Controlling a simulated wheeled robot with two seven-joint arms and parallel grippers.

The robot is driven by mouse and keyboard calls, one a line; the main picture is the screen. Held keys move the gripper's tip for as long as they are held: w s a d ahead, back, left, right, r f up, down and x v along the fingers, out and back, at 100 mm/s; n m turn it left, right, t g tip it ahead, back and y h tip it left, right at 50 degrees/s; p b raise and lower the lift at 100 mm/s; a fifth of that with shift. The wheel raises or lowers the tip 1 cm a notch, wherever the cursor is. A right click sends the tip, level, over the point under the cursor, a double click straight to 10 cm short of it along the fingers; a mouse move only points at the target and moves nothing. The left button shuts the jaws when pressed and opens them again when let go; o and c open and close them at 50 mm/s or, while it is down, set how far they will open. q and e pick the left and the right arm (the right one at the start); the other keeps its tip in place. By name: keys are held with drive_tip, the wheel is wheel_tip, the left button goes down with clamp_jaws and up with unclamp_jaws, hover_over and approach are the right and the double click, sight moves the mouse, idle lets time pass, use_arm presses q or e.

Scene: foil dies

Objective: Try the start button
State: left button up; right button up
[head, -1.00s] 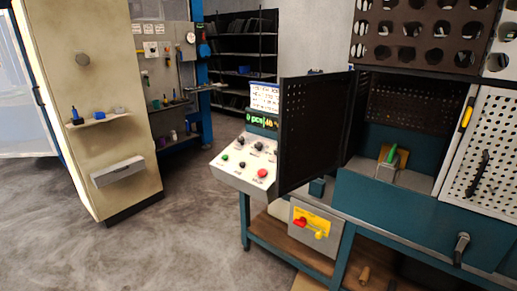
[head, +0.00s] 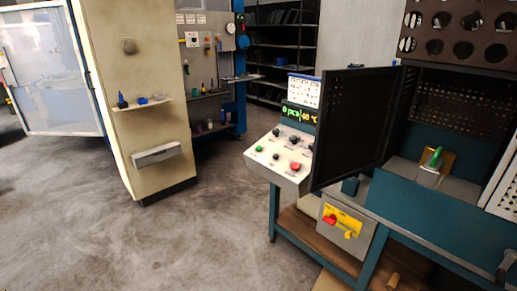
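The control panel (head: 278,164) is a sloped white box on the left end of the teal machine bench. A green button (head: 259,149) sits at its left side, and a red button (head: 295,167) sits at its lower right. Several small black knobs stand between and above them. The labels are too small to read. A display (head: 299,115) above the panel shows "0 pcs" and a temperature of about 60 °C. Neither of my grippers is in view.
A dark perforated door (head: 347,125) stands open right of the panel. Inside the machine is a green-handled part (head: 433,157). A grey box with a red and yellow switch (head: 341,222) hangs below the bench. A beige cabinet (head: 130,90) stands left. The floor (head: 170,235) between is clear.

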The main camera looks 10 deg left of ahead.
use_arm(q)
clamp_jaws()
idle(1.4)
